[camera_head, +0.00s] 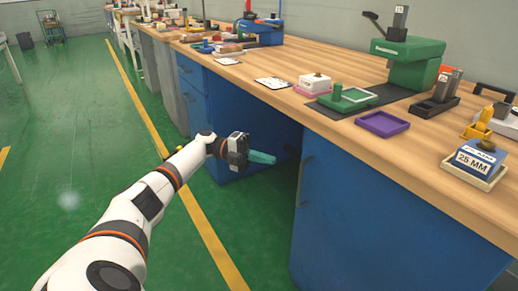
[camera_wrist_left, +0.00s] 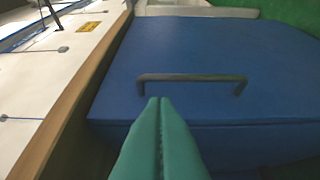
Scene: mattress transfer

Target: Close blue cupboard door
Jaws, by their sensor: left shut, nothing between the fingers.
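The blue cupboard (camera_head: 375,215) stands under the wooden workbench, with a dark upright handle near the left edge of its front. In the left wrist view a blue door panel (camera_wrist_left: 205,50) fills the middle and carries a grey bar handle (camera_wrist_left: 192,78). My left gripper (camera_head: 275,158) has teal fingers, shut and empty, in front of the dark gap between the blue cupboards. In the wrist view the fingertips (camera_wrist_left: 159,100) lie just below the handle's left end. I cannot tell whether they touch it, or how far the door stands open. My right gripper is not in view.
The wooden workbench (camera_head: 265,95) runs above the cupboards and holds a green press (camera_head: 408,60), a purple tray (camera_head: 382,124) and other items. Another blue cupboard (camera_head: 193,95) stands farther left. The green floor (camera_head: 75,110) at the left is clear.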

